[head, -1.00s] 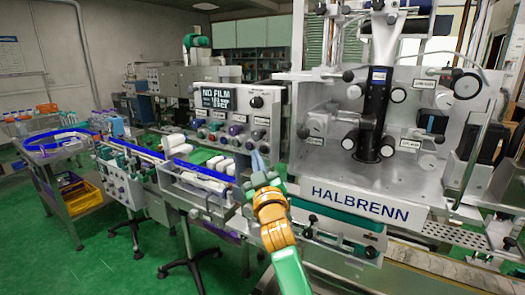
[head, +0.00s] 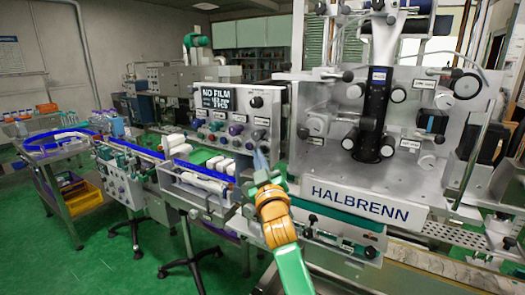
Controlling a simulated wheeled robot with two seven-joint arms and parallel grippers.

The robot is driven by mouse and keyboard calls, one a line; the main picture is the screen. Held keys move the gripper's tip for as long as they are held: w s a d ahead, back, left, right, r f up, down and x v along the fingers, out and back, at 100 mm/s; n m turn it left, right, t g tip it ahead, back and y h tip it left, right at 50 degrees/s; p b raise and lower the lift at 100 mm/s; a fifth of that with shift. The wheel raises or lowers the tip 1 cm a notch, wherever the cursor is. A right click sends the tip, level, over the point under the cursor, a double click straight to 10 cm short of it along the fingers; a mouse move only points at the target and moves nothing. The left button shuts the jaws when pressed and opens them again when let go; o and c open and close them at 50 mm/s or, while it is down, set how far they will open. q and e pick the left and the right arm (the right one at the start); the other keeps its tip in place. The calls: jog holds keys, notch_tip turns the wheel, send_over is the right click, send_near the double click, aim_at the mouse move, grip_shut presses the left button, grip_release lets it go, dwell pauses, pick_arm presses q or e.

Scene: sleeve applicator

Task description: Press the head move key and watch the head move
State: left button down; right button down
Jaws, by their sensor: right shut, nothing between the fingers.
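The control panel (head: 216,108) stands left of the sleeve machine. It has a small display (head: 221,97) reading "NO FILM" with smaller lines below, and rows of coloured buttons and knobs. I cannot tell which one is the head move key. The machine head, with a dark vertical column (head: 376,115), rises above the white plate marked HALBRENN. My right gripper (head: 261,160) is shut and empty, just in front of the panel's lower right part. I cannot tell whether its tips touch anything; it hides part of that corner. My left gripper is not in view.
A conveyor with blue rails (head: 150,154) runs from a round table at the left to below the panel, with white items (head: 178,144) on and around it. Metal rails (head: 450,238) lie at the lower right. Green floor (head: 110,255) is open at the lower left.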

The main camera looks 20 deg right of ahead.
jog(key=shift+w+d, duration=0.25)
jog(key=shift+d, duration=0.1)
dwell(0.4)
jog(key=shift+a, duration=0.15)
jog(key=shift+s+a, duration=0.5)
